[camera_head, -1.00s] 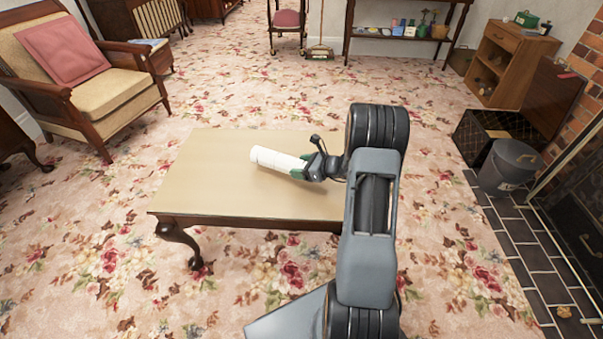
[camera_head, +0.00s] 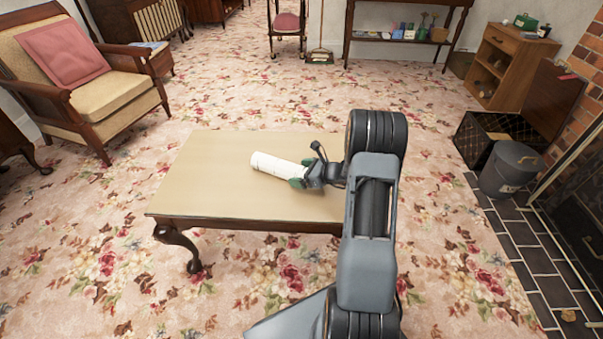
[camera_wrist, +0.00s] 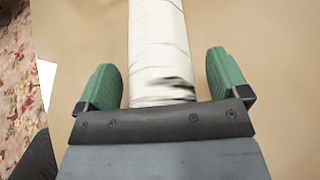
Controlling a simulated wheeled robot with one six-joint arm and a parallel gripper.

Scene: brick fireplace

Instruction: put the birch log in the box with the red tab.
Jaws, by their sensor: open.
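The birch log (camera_head: 272,165), white with dark marks, lies on the low wooden table (camera_head: 205,175). My gripper (camera_head: 301,172) is at the log's right end, its green fingers open. In the wrist view the log (camera_wrist: 158,45) runs between the two fingers of my gripper (camera_wrist: 165,80), with a gap on each side. The dark box (camera_head: 466,137) stands on the floor at the right, its brown lid (camera_head: 553,103) raised. A small red tab (camera_head: 567,76) shows at the lid's top edge. Most of the box's inside is hidden.
A wooden cabinet (camera_head: 505,65) is behind the box. An armchair (camera_head: 95,85) is at the left. Carpet is clear between table and box.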

